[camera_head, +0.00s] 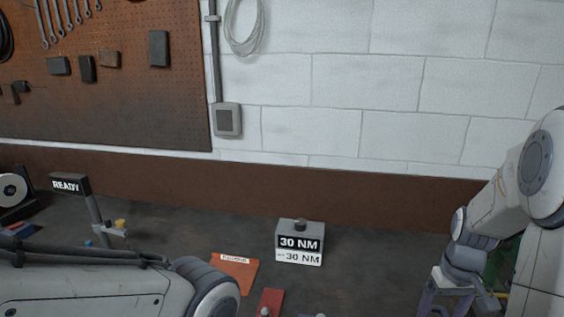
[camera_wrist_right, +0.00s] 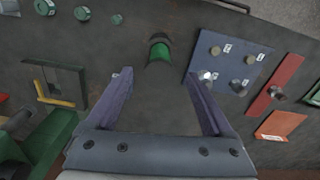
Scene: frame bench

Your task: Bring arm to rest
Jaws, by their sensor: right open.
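My right arm comes in from the right in the head view, and its gripper (camera_head: 448,300) hangs low at the bottom right edge of that view. In the right wrist view the right gripper (camera_wrist_right: 158,90) is open, with its two purple-grey fingers wide apart and nothing between them. A green cylinder (camera_wrist_right: 160,52) lies on the bench beyond the fingertips, apart from them. My left arm crosses the bottom left of the head view; its gripper is out of view.
A blue plate with knobs (camera_wrist_right: 228,62) lies close to the right finger. A red bar (camera_wrist_right: 276,85) and an orange card (camera_wrist_right: 281,124) lie farther right.

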